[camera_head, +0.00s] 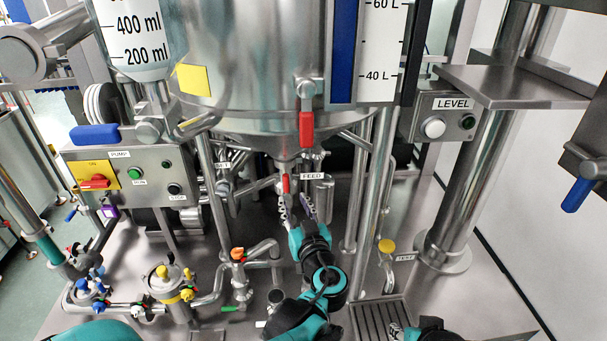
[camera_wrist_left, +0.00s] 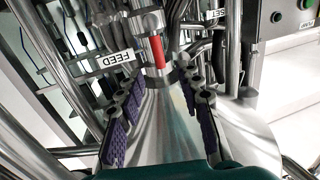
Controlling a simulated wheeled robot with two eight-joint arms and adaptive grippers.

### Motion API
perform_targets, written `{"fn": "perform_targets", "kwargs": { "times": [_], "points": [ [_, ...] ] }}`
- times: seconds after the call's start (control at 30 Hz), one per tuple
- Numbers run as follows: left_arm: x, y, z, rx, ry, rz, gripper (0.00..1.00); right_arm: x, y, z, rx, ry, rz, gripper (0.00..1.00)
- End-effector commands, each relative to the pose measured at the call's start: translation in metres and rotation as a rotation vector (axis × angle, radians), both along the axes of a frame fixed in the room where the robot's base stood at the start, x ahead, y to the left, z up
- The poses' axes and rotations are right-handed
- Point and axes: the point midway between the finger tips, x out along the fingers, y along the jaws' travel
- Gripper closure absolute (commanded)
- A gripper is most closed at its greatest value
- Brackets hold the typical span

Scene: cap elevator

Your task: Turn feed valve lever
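The feed valve lever (camera_head: 286,183) is a small red handle beside the white FEED label (camera_head: 312,176), under the steel tank. In the left wrist view the red lever (camera_wrist_left: 157,52) hangs on a steel pipe, with the FEED label (camera_wrist_left: 117,59) left of it. My left gripper (camera_head: 295,207) reaches up just below the lever. In the left wrist view its two purple-padded fingers (camera_wrist_left: 163,88) are spread apart, with the lever beyond and between their tips; nothing is gripped. Part of my right gripper (camera_head: 398,329) shows at the bottom edge; its fingers are unclear.
A larger red lever (camera_head: 306,130) hangs on the tank front above. Steel pipes stand close on both sides of the left gripper. A pump panel (camera_head: 155,181) is at left, several small coloured valves lie lower left, and a yellow-capped pipe (camera_head: 387,246) stands right.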

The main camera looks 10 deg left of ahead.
Motion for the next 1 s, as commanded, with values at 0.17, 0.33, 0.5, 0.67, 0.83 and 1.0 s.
{"fn": "perform_targets", "kwargs": {
  "times": [0.17,0.33,0.5,0.67,0.83,1.0],
  "points": [
    [0.014,0.0,0.003,-0.002,-0.026,-0.006,0.64,0.0,0.0,-0.001,0.0,0.0,0.0,0.6],
    [0.041,0.012,0.002,-0.002,-0.025,-0.004,0.64,0.0,0.0,-0.004,0.0,0.0,0.0,0.6],
    [0.063,0.021,0.002,-0.002,-0.024,-0.006,0.64,0.0,0.0,-0.006,0.0,0.0,0.0,0.6],
    [0.072,0.025,0.003,-0.002,-0.024,-0.006,0.64,0.0,0.0,-0.007,0.0,0.0,0.0,0.6],
    [0.074,0.025,0.003,-0.002,-0.024,-0.008,0.64,0.0,0.0,-0.007,0.0,0.0,0.0,0.6],
    [0.073,0.025,0.003,-0.002,-0.024,-0.007,0.85,0.0,0.0,-0.007,0.0,0.0,0.0,0.6]
  ]
}}
